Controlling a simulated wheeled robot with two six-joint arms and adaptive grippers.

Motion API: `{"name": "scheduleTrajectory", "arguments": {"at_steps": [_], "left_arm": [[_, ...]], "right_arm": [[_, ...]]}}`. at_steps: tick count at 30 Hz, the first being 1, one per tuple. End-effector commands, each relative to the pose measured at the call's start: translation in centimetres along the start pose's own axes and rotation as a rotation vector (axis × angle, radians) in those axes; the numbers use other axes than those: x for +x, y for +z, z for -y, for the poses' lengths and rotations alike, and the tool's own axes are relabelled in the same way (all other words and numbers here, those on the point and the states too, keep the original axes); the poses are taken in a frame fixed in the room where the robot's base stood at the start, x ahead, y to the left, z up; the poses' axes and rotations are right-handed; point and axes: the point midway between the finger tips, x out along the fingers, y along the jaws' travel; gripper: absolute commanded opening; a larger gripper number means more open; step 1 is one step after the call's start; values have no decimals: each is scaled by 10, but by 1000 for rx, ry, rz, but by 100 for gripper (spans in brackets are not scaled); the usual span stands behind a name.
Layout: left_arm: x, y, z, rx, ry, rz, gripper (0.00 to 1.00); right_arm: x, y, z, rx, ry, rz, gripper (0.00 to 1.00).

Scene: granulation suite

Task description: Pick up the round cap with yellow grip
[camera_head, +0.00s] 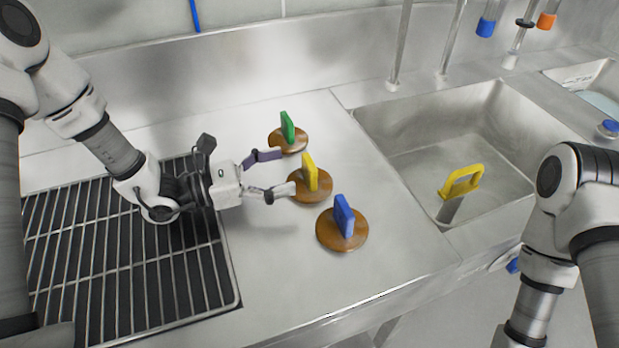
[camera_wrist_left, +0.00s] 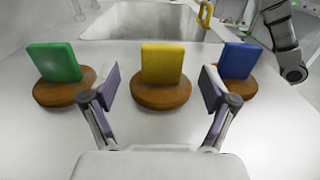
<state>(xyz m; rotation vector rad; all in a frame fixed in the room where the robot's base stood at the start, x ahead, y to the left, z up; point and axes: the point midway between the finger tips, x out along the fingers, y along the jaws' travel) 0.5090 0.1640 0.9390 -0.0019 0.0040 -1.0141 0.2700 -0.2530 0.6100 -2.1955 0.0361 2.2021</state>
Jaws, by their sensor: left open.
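The round cap with yellow grip (camera_head: 310,174) is a brown disc with an upright yellow block. It sits on the steel counter between a green-gripped cap (camera_head: 288,134) and a blue-gripped cap (camera_head: 343,226). My left gripper (camera_head: 278,173) is open just to the left of the yellow grip. In the left wrist view the yellow grip (camera_wrist_left: 162,64) stands straight ahead, centred between the two open fingers (camera_wrist_left: 160,92) and beyond them. The green grip (camera_wrist_left: 55,63) and blue grip (camera_wrist_left: 240,60) flank it. My right gripper is not visible; only part of my right arm shows.
A wire rack (camera_head: 120,262) is under my left arm. Taps rise behind the sink. The counter in front of the caps is clear.

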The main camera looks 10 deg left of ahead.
Motion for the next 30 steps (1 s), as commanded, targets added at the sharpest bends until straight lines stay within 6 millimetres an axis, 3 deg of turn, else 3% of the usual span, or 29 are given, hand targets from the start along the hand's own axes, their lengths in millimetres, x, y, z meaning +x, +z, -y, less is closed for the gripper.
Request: {"name": "scheduleTrajectory", "arguments": {"at_steps": [5,15,22,23,27,29,30], "left_arm": [[6,0,1,1,-2,0,85],[55,0,1,2,-3,-1,85],[57,1,0,0,0,2,85],[57,1,0,0,0,2,82],[57,1,0,0,0,2,32],[57,1,0,0,0,2,11],[57,1,0,0,0,2,6]], "right_arm": [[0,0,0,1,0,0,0],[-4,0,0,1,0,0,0],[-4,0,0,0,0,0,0],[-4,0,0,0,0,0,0],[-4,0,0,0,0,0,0],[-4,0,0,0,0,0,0],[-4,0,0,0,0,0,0]]}}
